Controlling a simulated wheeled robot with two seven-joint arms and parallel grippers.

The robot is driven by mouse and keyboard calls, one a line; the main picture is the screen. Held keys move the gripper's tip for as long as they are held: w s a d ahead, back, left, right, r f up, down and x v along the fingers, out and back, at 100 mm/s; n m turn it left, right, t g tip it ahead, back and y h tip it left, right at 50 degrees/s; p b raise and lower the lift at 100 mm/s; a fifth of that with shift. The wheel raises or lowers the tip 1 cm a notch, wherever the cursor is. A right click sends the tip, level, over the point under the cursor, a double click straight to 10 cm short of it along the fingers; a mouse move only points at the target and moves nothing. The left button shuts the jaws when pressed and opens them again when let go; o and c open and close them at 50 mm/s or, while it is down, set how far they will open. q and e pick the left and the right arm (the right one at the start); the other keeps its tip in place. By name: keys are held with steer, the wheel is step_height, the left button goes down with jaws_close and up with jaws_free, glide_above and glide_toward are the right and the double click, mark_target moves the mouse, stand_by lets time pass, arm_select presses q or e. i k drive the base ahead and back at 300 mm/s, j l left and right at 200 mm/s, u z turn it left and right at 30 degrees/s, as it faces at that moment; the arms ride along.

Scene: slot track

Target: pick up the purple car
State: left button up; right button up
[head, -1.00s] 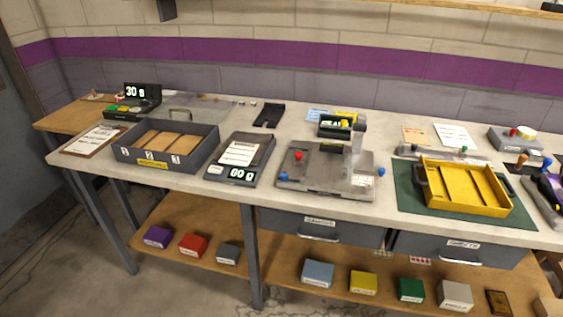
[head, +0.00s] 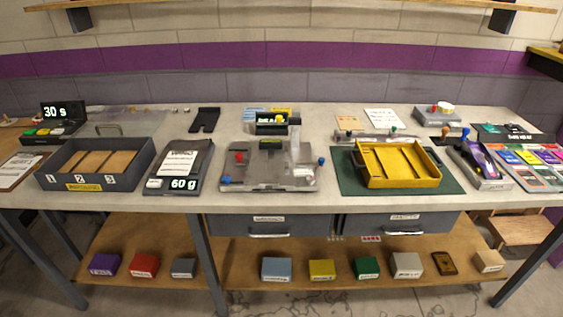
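What looks like the purple car (head: 482,160) sits on a light grey stand (head: 492,184) at the right part of the bench, just right of the green mat. It is small and dark at this distance, so its details are hard to tell. Neither of my grippers shows in the head view.
A yellow tray (head: 424,180) lies on the green mat (head: 350,184), left of the car. A colourful card sheet (head: 528,160) lies to its right. Small-handled tools (head: 447,137) stand close behind left. A grey three-slot tray (head: 122,177) stands far left. Boxes line the lower shelf (head: 215,290).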

mark_target(477, 154)
steer(key=l+z, duration=0.1)
steer(key=z, duration=1.15)
